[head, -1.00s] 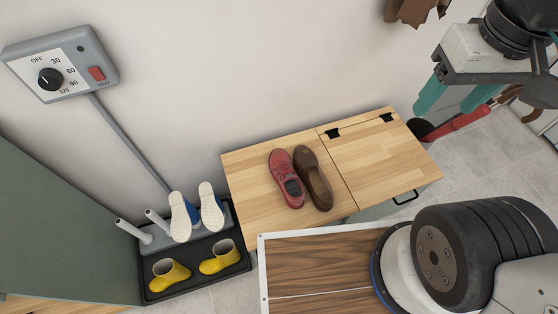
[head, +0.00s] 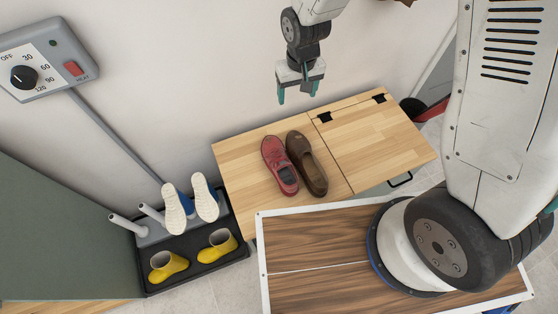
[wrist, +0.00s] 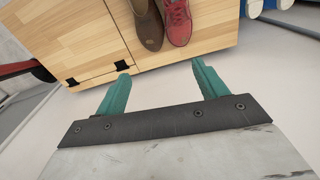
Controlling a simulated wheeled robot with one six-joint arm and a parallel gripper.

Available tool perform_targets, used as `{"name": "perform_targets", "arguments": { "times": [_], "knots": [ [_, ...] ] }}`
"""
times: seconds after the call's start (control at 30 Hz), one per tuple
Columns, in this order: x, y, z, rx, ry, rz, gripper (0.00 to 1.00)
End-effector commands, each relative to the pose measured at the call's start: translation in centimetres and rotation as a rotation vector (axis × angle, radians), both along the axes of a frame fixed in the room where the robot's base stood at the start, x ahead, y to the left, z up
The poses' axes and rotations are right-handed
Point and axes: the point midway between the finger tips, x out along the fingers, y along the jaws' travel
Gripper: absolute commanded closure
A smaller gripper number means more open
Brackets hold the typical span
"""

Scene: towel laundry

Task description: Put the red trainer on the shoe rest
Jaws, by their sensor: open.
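The red trainer (head: 279,164) lies sole down on the wooden bench top, just left of a brown shoe (head: 308,165) and close against it. The trainer's toe also shows at the top of the wrist view (wrist: 178,22), beside the brown toe. My gripper (head: 297,92) is open and empty, high behind the bench near the wall. Its teal fingers (wrist: 160,74) point toward the shoes. The grey stand with upright pegs (head: 155,228), which may be the shoe rest, is at the lower left. Two pegs are bare, and two blue shoes with white soles (head: 190,205) are on it.
Yellow boots (head: 168,266) stand on the black tray (head: 198,268) in front of the pegs. The bench (head: 240,160) has a hinged lid (head: 370,145) at right. A control box (head: 45,62) hangs on the wall, with a grey pipe (head: 115,137) running down.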

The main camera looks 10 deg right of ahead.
Motion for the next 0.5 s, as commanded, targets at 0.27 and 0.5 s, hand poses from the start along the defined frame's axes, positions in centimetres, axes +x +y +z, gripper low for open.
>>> {"name": "perform_targets", "arguments": {
  "times": [0.27, 0.5],
  "knots": [
    [-1.6, 4.4, -14.8, -0.012, 0.031, 0.059, 0.28],
    [-3.5, 5.6, -21.3, -0.014, 0.035, 0.082, 0.28]
  ]
}}
